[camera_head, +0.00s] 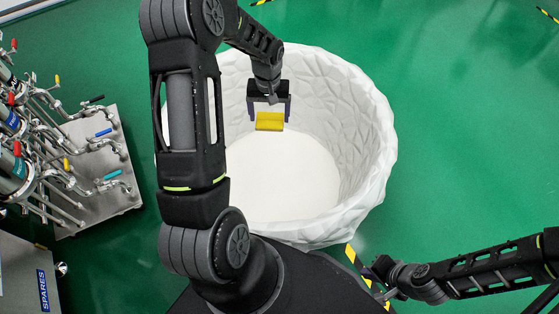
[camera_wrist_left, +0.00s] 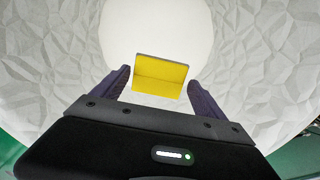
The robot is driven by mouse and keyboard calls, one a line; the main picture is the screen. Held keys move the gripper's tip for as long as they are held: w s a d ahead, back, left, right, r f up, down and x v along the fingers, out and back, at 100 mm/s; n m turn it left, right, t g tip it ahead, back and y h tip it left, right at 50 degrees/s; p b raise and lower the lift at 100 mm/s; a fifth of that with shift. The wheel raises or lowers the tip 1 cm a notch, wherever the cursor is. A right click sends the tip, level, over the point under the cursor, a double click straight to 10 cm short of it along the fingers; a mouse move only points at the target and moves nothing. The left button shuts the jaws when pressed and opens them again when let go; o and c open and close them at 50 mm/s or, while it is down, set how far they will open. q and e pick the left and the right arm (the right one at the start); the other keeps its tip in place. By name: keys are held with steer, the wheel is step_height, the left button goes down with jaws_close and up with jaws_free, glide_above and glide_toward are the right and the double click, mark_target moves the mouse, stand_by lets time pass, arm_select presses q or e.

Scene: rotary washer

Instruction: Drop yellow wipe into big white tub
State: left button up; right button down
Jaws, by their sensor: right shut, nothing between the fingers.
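The yellow wipe (camera_head: 270,121) is a small flat-looking block at the fingertips of my left gripper (camera_head: 270,116), over the inside of the big white tub (camera_head: 368,125). In the left wrist view the wipe (camera_wrist_left: 160,76) lies between and just past the fingertips of my left gripper (camera_wrist_left: 159,78), which stand wide apart. Whether the fingers touch its sides is not clear. The tub's pale floor shows below it. My right gripper (camera_head: 384,279) is shut and empty, outside the tub at the lower right.
A metal rack with valves and pipes (camera_head: 95,170) stands at the left. The green floor (camera_head: 460,130) to the right is clear. Yellow-black tape (camera_head: 351,254) marks the floor near the tub.

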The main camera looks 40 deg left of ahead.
arm_select(q)
steer(key=o, duration=0.3)
steer(key=shift+r+p, duration=0.85)
steer(key=shift+r, duration=3.05)
